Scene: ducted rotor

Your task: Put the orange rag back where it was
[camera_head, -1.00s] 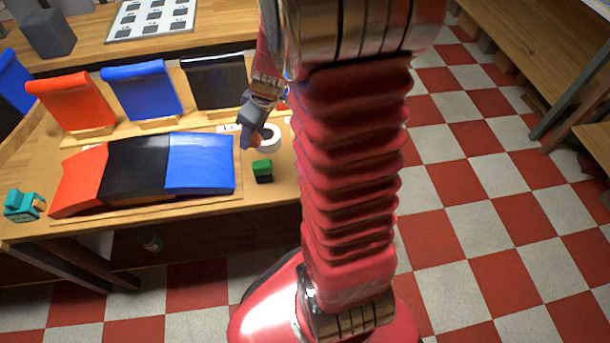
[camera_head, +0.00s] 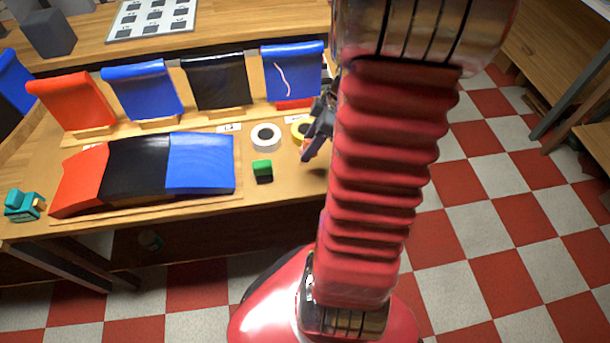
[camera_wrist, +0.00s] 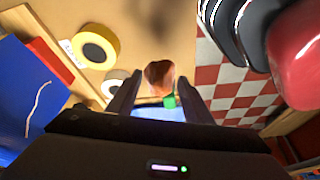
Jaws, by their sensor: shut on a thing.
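The orange rag (camera_wrist: 158,76) shows as a small crumpled orange-brown lump between the fingertips of my gripper (camera_wrist: 160,92) in the wrist view. My gripper is shut on it, with the fingers some way apart. In the head view my gripper (camera_head: 308,148) is over the right part of the workbench, partly hidden by my arm. Only a small orange bit of the rag shows there at the fingertips. Its height above the bench is hard to tell.
A white tape roll (camera_head: 266,137), a yellow tape roll (camera_head: 299,130) and a green block (camera_head: 262,170) lie near my gripper. Curved red, black and blue panels (camera_head: 201,163) lie to the left. A scratched blue panel (camera_head: 292,75) stands behind. Bare bench surrounds the green block.

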